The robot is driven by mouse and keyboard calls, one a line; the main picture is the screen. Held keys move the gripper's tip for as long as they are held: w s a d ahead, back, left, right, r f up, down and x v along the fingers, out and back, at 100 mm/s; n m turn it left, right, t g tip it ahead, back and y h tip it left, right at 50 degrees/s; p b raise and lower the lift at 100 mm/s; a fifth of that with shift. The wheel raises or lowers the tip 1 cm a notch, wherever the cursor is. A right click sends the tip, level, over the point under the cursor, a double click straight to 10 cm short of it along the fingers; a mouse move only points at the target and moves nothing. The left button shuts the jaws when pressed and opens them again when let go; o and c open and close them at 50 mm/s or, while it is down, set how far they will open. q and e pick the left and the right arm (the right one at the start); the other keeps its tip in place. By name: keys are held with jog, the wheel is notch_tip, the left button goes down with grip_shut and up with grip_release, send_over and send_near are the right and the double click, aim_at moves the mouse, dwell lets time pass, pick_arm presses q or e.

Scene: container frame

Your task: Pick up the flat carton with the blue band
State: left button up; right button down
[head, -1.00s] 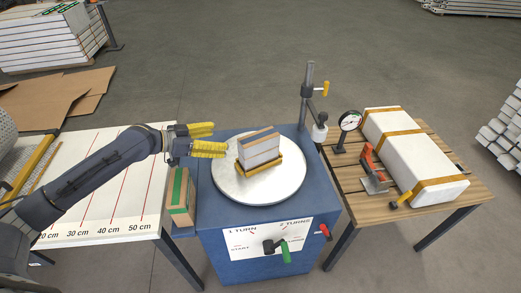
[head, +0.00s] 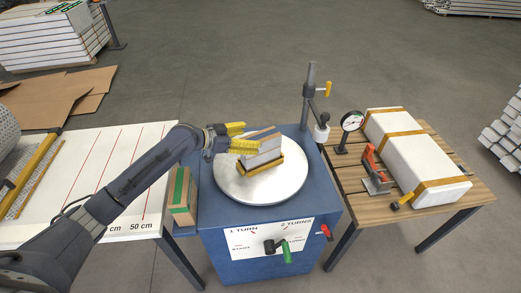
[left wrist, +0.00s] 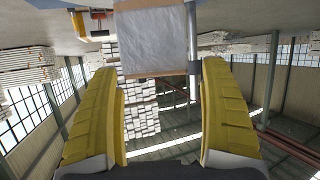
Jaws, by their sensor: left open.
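The flat carton with a blue-grey band (head: 262,133) appears to be the tan top layer of a small stack on the round turntable. Below it is a white wrapped block (head: 268,150) on a yellow base (head: 273,166). My left gripper (head: 249,137) is open, with its yellow fingers at the stack's left end; the near finger hides part of it. In the left wrist view, the white block (left wrist: 152,43) with tan edges lies ahead, between and beyond the spread fingers (left wrist: 162,95). I cannot tell whether a finger touches the stack. My right gripper is not in view.
A dark post (head: 306,95) and dial gauge (head: 352,121) stand behind right. A green-striped carton (head: 181,197) is left; a strapped white block (head: 410,150) lies on the right table.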

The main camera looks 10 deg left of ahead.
aim_at(256, 137)
pick_arm(q)
jog(key=shift+x, duration=2.6)
jog(key=shift+c, duration=0.4)
jog(key=c, duration=1.6)
